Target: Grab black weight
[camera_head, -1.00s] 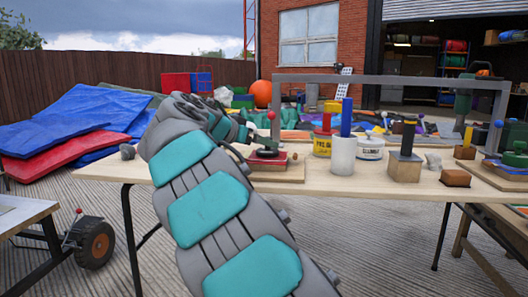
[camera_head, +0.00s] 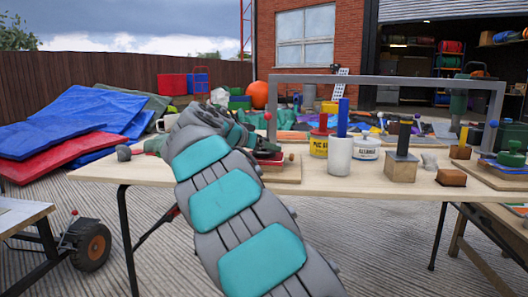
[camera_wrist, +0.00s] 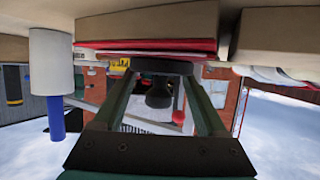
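The black weight (camera_wrist: 159,92) shows in the wrist view, which is upside down. It has a wide dark disc and a narrower knob, and it rests on a red-topped base (camera_wrist: 150,46). My gripper (camera_wrist: 160,80) is open, with one dark green finger on each side of the knob. I see gaps between the fingers and the knob. In the head view the weight (camera_head: 268,153) is a low dark shape on the red and wooden base (camera_head: 282,170), partly hidden by my gripper (camera_head: 250,141) at its left.
On the table (camera_head: 330,187), a white cylinder with a blue rod (camera_head: 340,152) stands right of the base. A grey frame (camera_head: 390,79) spans behind.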

